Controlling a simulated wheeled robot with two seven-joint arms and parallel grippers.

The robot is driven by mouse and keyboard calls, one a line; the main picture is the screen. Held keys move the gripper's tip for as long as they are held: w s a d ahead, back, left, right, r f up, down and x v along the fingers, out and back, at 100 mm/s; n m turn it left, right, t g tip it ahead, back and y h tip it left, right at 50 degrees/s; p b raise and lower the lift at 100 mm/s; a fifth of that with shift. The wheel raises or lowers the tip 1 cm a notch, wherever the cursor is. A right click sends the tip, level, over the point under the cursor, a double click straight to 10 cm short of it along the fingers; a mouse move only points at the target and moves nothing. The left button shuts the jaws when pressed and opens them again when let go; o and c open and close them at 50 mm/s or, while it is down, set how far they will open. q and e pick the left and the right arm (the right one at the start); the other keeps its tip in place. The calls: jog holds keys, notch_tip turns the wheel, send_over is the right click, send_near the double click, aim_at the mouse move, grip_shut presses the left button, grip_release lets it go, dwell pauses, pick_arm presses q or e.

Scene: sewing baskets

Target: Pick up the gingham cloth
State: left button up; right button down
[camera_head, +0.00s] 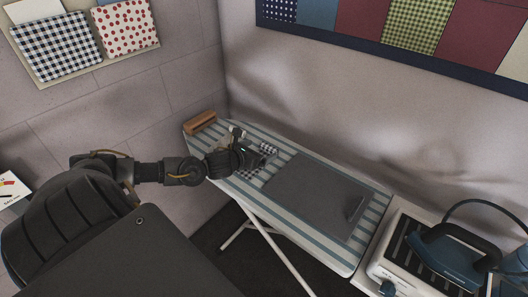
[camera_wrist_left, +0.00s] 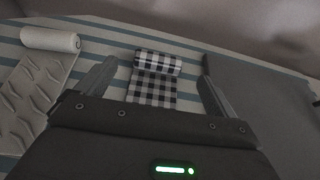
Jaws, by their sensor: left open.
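The black-and-white gingham cloth (camera_head: 268,149) lies on the striped ironing board (camera_head: 334,254), partly hidden by my left gripper in the head view. In the left wrist view the cloth (camera_wrist_left: 154,88) has a rolled far end and a flat part towards me. My left gripper (camera_head: 257,154) is low over the board at the cloth. Its fingers (camera_wrist_left: 158,62) are open, one on each side of the cloth and apart from it. My right gripper is not in view.
A grey mat (camera_head: 310,190) covers the middle of the board, with a small dark object (camera_head: 355,208) on it. A wooden block (camera_head: 200,122) is at the far left end. A pale textured roll (camera_wrist_left: 50,40) lies left of the cloth. A blue iron (camera_head: 450,255) stands at right.

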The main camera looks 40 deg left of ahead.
aim_at(269, 146)
pick_arm(q)
jog(key=shift+w+p, duration=0.3)
jog(key=shift+w, duration=0.1)
jog(key=p+x, duration=0.1)
jog(key=x, duration=0.2)
jog(key=shift+w+a+f, duration=0.1)
jog(key=shift+w, duration=0.2)
jog(key=shift+w+f, duration=0.25)
jog(key=shift+w, duration=0.1)
jog(key=shift+s, duration=0.1)
jog(key=c, duration=0.9)
jog(key=shift+c, duration=0.8)
jog(key=shift+r, duration=0.1)
